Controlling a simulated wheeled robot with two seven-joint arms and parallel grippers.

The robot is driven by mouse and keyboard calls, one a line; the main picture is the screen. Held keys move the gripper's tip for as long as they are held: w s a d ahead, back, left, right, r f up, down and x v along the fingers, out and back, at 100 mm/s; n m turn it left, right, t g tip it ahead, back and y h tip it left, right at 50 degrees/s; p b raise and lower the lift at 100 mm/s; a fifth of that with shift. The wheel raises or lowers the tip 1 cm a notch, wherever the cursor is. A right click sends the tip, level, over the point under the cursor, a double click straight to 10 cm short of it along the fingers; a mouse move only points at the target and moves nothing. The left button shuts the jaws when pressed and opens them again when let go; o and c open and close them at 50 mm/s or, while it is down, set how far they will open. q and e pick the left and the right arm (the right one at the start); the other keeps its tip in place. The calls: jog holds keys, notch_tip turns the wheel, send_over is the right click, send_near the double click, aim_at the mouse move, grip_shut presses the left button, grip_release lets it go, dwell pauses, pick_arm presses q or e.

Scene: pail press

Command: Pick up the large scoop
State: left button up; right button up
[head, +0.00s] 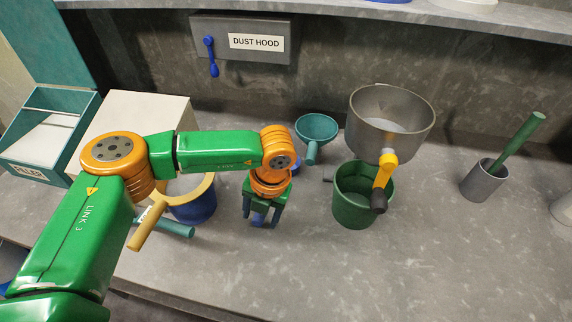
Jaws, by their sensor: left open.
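Which piece is the large scoop I cannot tell for certain. A teal cup-shaped piece (317,128) with a short stem pointing toward me stands right of my left wrist; it may be a scoop or a funnel. A blue piece (257,218) shows at my left gripper (262,220), mostly hidden by it, so its shape and any contact are unclear. A teal handle (178,229) lies at the left, its far end hidden. My left gripper is open, pointing down over the counter. My right gripper is not in view.
A blue pail (195,208) with a tan handled ring (205,190) is at the left. A grey hopper (390,115) with a yellow crank stands over a green pail (352,212). A grey cup (484,182) holds a green rod. The front right counter (450,265) is clear.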

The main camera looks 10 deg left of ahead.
pick_arm(q)
jog(key=shift+a+f, duration=0.1)
jog(key=shift+f, duration=0.35)
jog(key=shift+s+r, duration=0.1)
jog(key=c, duration=0.3)
grip_shut()
